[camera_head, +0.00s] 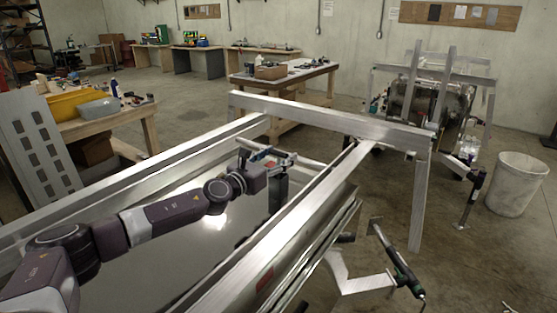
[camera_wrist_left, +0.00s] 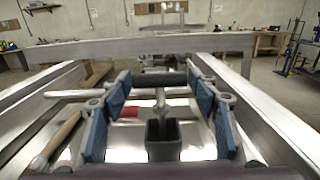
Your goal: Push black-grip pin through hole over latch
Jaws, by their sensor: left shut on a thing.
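My left gripper (camera_head: 268,154) reaches in from the left over the aluminium trailer. In the left wrist view its two blue-padded fingers (camera_wrist_left: 160,86) stand wide apart. A dark crosswise bar (camera_wrist_left: 158,78) spans between the fingertips; it looks like the black grip of the pin, held end to end. A dark square upright tube (camera_wrist_left: 163,140) with a thin metal rod above it stands between the fingers, nearer the camera. The upright (camera_head: 279,188) also shows just below the gripper in the head view. I cannot make out the hole or the latch. My right gripper is not in view.
Aluminium side rails (camera_head: 140,188) flank the arm, and a crossbar (camera_head: 330,116) closes the far end. A workbench (camera_head: 285,78) stands behind it. A white bin (camera_head: 517,183) and a jack with a green handle (camera_head: 398,262) are at right.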

